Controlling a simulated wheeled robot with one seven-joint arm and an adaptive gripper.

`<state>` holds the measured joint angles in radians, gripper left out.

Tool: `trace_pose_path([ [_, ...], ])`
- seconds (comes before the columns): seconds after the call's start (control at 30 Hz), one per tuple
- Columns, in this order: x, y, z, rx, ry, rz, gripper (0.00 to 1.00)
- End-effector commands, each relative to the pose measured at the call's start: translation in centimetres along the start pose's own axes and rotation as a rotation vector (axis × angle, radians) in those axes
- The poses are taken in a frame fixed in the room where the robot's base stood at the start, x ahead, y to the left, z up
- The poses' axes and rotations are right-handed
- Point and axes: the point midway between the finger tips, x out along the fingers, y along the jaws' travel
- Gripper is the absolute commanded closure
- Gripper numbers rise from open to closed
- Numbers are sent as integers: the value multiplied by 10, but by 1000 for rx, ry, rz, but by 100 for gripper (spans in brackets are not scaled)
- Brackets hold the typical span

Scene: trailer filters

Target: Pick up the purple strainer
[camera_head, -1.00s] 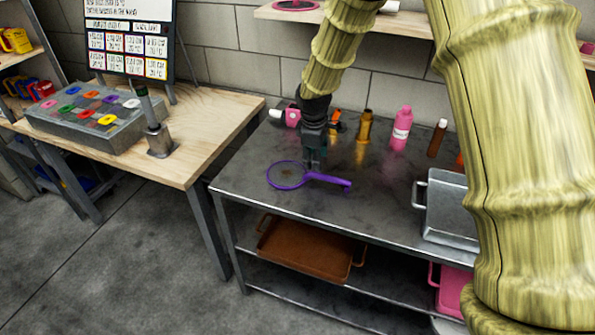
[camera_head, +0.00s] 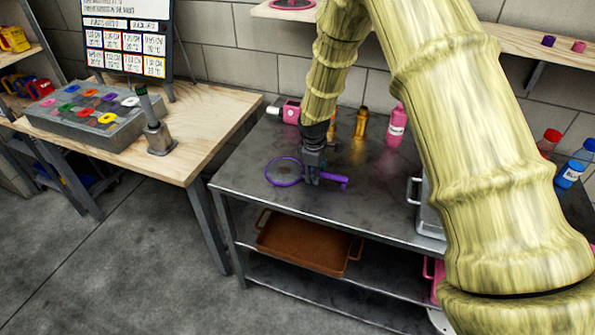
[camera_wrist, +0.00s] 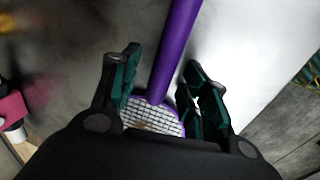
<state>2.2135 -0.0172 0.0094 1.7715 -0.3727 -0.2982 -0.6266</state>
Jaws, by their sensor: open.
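The purple strainer (camera_head: 284,184) lies on the metal table, with its round mesh to the left and its handle to the right. My gripper (camera_head: 312,181) is low over the strainer, around where the handle meets the ring, and hides part of it. In the wrist view my gripper (camera_wrist: 155,92) is open, with a finger on each side of the purple handle (camera_wrist: 176,47). Part of the strainer's mesh (camera_wrist: 150,117) shows between the fingers. I cannot tell whether the fingers touch the strainer.
The metal table (camera_head: 240,165) has free room around the strainer. Behind are a pink device (camera_head: 290,110), an orange bottle (camera_head: 361,122) and a pink bottle (camera_head: 396,125). A metal tray (camera_head: 428,215) stands to the right. A brown tray (camera_head: 305,245) is on the shelf below.

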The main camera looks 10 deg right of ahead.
Motion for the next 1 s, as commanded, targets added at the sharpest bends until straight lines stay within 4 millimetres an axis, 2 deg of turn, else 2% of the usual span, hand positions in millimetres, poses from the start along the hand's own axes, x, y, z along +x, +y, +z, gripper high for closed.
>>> trace_pose_path([
  [0.37, 8, 0, 0, -1, 0, 0, 55],
  [0.43, 8, 0, 0, -1, 0, 0, 62],
  [0.63, 8, 0, 0, -1, 0, 0, 98],
  [1.0, 6, 0, 0, 0, 1, 0, 100],
])
